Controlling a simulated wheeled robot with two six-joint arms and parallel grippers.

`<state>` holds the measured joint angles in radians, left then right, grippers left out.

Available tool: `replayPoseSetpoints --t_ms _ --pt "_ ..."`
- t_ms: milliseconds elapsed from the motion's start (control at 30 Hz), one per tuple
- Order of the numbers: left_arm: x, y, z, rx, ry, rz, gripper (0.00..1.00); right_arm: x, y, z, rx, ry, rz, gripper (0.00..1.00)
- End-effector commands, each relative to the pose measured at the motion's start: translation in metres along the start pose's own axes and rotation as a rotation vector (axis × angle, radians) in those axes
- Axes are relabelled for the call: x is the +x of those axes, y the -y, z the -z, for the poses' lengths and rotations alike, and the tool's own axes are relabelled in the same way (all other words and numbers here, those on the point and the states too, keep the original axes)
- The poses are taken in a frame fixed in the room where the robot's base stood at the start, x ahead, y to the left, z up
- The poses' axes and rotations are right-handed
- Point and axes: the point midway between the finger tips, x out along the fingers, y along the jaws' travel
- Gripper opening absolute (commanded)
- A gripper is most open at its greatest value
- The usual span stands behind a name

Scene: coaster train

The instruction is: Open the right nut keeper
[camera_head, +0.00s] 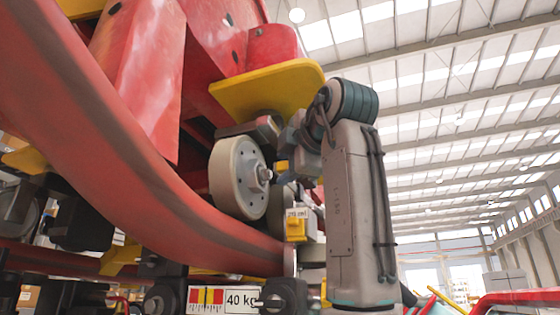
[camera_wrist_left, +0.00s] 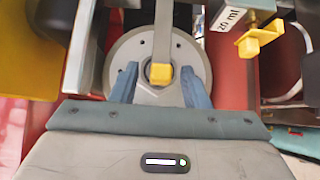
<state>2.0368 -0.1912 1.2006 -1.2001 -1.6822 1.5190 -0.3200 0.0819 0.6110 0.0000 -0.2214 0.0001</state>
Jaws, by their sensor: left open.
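In the left wrist view, a grey bar with a yellow tip (camera_wrist_left: 161,74), which looks like a nut keeper, hangs down across the hub of a grey wheel (camera_wrist_left: 200,58). My left gripper (camera_wrist_left: 158,78) is open, its two blue-grey fingers on either side of the yellow tip, with gaps visible between. I cannot tell whether this is the right keeper. In the head view my left gripper (camera_head: 294,142) is by the upper right of the grey wheel (camera_head: 232,180), partly hidden by its own wrist. A small yellow piece (camera_head: 282,166) shows beside the wheel's hub. My right gripper is not seen.
A red curved rail (camera_head: 150,175) sweeps below the wheel. A yellow plate (camera_head: 265,88) overhangs the gripper. A yellow block (camera_head: 295,229) with a label sits at lower right of the wheel. A 40 kg sign (camera_head: 241,299) is below. Open hall lies to the right.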

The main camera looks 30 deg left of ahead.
Motion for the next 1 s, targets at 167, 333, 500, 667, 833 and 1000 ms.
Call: replayPoseSetpoints --t_ms 167,333,500,667,833,1000 --pt "0.023 -0.002 0.000 0.000 -0.001 0.002 0.42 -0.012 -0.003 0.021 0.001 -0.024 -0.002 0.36" --pt "0.030 0.000 0.000 -0.001 0.000 0.000 0.42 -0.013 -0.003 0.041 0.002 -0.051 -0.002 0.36" --pt "0.030 0.000 0.000 -0.001 0.000 0.000 0.42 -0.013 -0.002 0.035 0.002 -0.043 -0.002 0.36" --pt "0.030 0.001 0.000 -0.001 0.000 0.000 0.22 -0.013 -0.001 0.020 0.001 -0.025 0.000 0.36" --pt "0.030 0.001 0.000 -0.001 0.001 0.000 0.00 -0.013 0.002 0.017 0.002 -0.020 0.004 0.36" --pt "0.030 0.001 0.001 -0.001 0.000 0.001 0.00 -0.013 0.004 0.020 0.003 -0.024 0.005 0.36"
